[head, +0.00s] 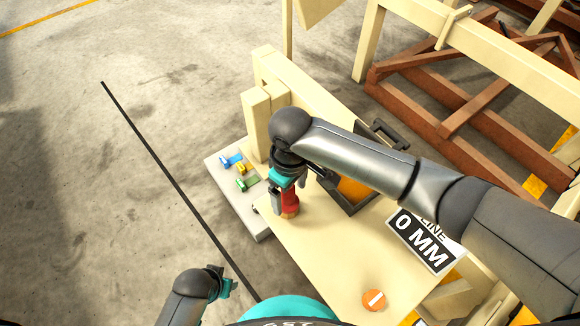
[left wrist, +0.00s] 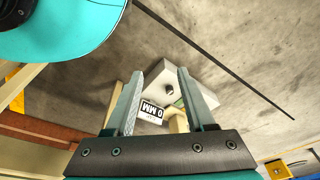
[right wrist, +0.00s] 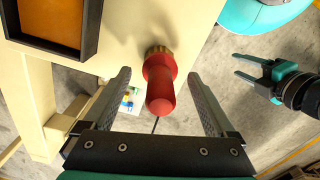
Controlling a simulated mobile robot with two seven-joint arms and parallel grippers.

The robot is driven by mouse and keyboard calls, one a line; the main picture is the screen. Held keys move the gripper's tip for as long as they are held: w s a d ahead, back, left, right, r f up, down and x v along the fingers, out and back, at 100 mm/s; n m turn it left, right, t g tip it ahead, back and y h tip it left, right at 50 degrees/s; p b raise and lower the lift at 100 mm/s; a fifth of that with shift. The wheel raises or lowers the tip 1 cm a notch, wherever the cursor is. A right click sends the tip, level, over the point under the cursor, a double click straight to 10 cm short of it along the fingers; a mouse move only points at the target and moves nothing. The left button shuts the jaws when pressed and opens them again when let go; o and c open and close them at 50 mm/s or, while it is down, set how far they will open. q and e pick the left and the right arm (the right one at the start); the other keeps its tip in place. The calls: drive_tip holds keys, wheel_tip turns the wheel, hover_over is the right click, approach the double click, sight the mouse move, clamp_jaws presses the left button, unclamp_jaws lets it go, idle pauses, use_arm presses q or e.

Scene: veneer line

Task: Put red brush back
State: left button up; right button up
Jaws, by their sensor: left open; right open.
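The red brush (head: 290,201) stands upright near the left edge of the pale table (head: 330,255), its tan bristle end down. My right gripper (head: 289,192) is over it from above, open, with a finger on either side. In the right wrist view the red handle (right wrist: 160,88) lies between the open fingers with gaps on both sides, so it is not gripped. My left gripper (head: 222,284) is low at the left, away from the table; its fingers show open and empty in the left wrist view (left wrist: 160,75).
A dark-rimmed tray with an orange inside (right wrist: 93,35) is on the table beside the brush. A grey slab (head: 228,196) with small blue, yellow and green items adjoins the table's left. A "0 MM" sign (head: 424,241) and an orange disc (head: 374,300) are on the table.

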wheel_tip(320, 180, up, 6)
drive_tip(key=p, duration=0.2)
drive_tip(key=shift+p, duration=0.3)
use_arm(q)
drive_tip(key=s+a+f+p, duration=0.1)
drive_tip(key=s+a+f, duration=0.3)
drive_tip(key=s+f, duration=0.1)
drive_tip(key=shift+a+f, duration=0.2)
drive_tip(key=shift+f, duration=0.35)
use_arm(e)
drive_tip(key=shift+r, duration=1.6)
use_arm(q)
drive_tip(key=shift+s+y, duration=0.15)
drive_tip(key=shift+y, duration=0.15)
